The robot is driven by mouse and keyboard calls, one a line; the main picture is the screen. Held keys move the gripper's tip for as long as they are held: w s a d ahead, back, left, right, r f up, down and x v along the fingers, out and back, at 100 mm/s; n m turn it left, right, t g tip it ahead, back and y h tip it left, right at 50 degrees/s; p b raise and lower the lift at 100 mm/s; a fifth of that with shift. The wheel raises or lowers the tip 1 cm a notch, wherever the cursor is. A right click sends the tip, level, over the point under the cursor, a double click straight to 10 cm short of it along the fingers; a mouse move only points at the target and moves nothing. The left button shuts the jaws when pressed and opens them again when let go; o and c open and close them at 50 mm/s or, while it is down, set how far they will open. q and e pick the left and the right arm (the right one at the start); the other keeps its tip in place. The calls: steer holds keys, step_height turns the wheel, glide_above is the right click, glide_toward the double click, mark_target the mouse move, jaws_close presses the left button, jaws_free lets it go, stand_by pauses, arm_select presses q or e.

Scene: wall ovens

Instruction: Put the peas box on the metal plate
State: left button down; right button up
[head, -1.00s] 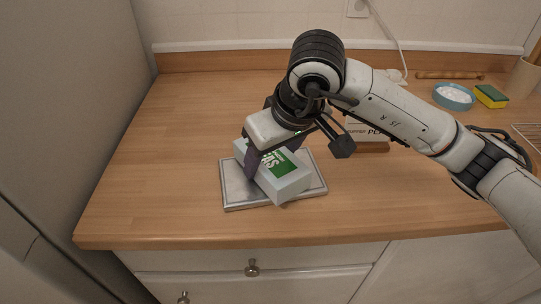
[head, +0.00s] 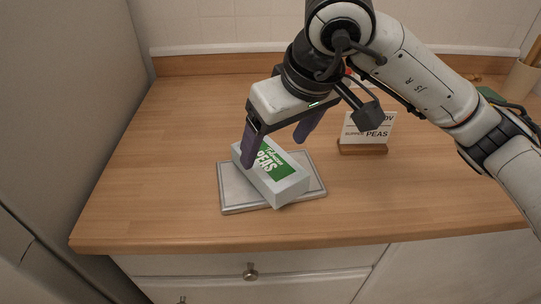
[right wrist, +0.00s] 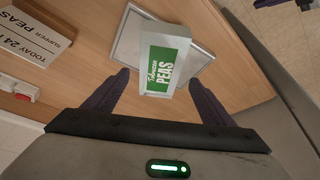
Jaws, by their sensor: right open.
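The peas box (head: 284,184), pale with a green "PEAS" label, lies on the metal plate (head: 234,197), turned at an angle to it. The plate is a flat grey rectangle on the wooden counter. In the right wrist view the box (right wrist: 158,83) rests over the plate (right wrist: 127,47), between and ahead of the fingers. My right gripper (head: 279,145) is open just above the back of the box, its fingers apart and holding nothing. In the right wrist view the open right gripper (right wrist: 160,97) shows both purple fingers. My left gripper is out of view.
A small sign (head: 367,130) on a wooden base, with "PEAS" readable, stands right of the plate. A tall grey surface (head: 60,120) borders the counter's left side. The counter left of the plate is clear. Drawers with knobs (head: 250,271) are below the front edge.

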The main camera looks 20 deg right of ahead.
steer(key=shift+v, duration=2.65)
